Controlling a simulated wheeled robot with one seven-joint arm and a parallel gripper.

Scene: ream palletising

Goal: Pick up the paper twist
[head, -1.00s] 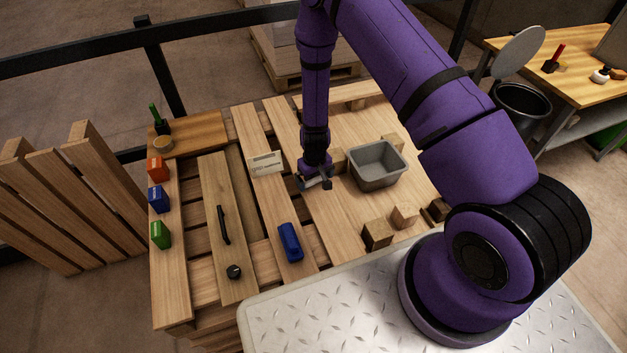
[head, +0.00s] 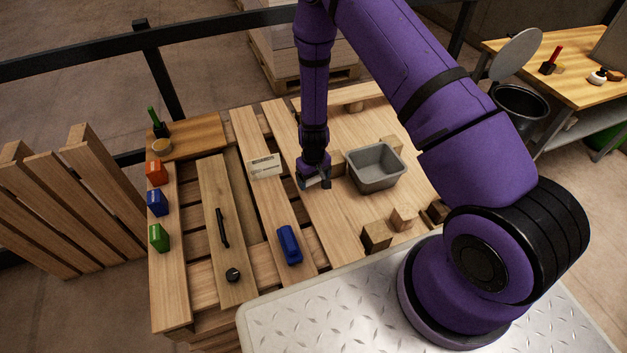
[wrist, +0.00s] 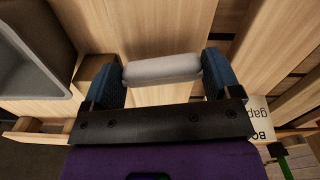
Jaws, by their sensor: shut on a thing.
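The paper twist (wrist: 163,69) is a pale grey-white roll in the wrist view. It lies crosswise between the two blue-padded fingers of my gripper (wrist: 164,78), with a finger against each end. In the head view my gripper (head: 314,182) is low over the pallet boards, left of the grey bin. Only a small pale bit of the twist shows there between the dark fingers. I cannot tell whether the twist still touches the board.
A grey bin (head: 377,167) stands just right of my gripper, with wooden blocks (head: 376,236) around it. A printed card (head: 266,166) lies to the left. A blue object (head: 289,245) lies nearer. Orange, blue and green boxes (head: 157,172) line the left board.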

